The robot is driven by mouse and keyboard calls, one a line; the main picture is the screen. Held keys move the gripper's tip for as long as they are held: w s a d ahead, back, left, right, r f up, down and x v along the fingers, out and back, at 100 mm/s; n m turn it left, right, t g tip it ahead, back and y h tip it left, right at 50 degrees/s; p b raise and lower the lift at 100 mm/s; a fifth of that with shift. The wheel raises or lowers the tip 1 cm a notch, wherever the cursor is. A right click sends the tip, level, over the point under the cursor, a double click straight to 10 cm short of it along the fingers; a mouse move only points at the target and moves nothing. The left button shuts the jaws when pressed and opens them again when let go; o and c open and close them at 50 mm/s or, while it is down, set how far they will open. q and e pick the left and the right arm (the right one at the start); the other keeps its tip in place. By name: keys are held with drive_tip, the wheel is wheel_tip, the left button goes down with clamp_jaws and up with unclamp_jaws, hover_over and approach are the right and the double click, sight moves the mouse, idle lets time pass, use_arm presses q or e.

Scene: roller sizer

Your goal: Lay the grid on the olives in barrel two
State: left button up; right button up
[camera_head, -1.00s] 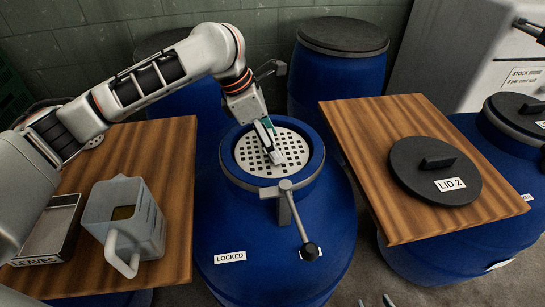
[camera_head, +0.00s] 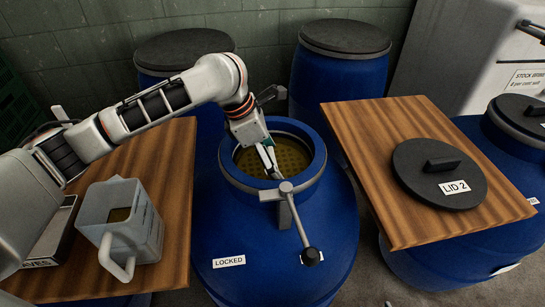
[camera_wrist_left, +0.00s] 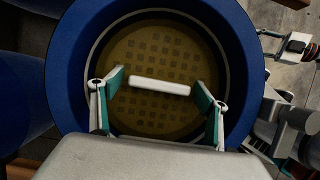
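The open blue barrel (camera_head: 222,232) in the middle holds yellowish-brown brine. The grid (camera_head: 290,158) lies inside it under the murky liquid, its square holes showing as dim dots. In the left wrist view the grid's holes (camera_wrist_left: 150,105) show around its white handle bar (camera_wrist_left: 160,87). My left gripper (camera_head: 270,172) reaches down into the barrel mouth. In the wrist view its two fingers (camera_wrist_left: 160,92) stand apart, with gaps at both ends of the handle. No olives can be made out.
Lid 2 (camera_head: 440,172) lies on a wooden board (camera_head: 365,130) at the right. A grey jug (camera_head: 120,222) and a box marked leaves stand on the left board (camera_head: 178,180). A lever (camera_head: 300,225) with a black knob rises at the barrel's front. Closed barrels (camera_head: 338,75) stand behind.

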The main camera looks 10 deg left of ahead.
use_arm(q)
drive_tip(key=shift+r, duration=0.1)
use_arm(e)
drive_tip(key=shift+f, duration=0.1)
use_arm(q)
drive_tip(key=p+v, duration=0.2)
drive_tip(key=v, duration=1)
drive_tip(key=shift+p, duration=0.35)
use_arm(e)
drive_tip(key=shift+s+a+r, duration=0.35)
drive_tip(key=shift+s+r, duration=0.1)
drive_tip(key=shift+r, duration=0.25)
use_arm(q)
drive_tip(key=shift+r, duration=0.1)
use_arm(e)
drive_tip(key=shift+w+d+r, duration=0.1)
drive_tip(key=shift+w+r, duration=0.15)
drive_tip(key=shift+w, duration=0.1)
drive_tip(key=shift+r, duration=0.1)
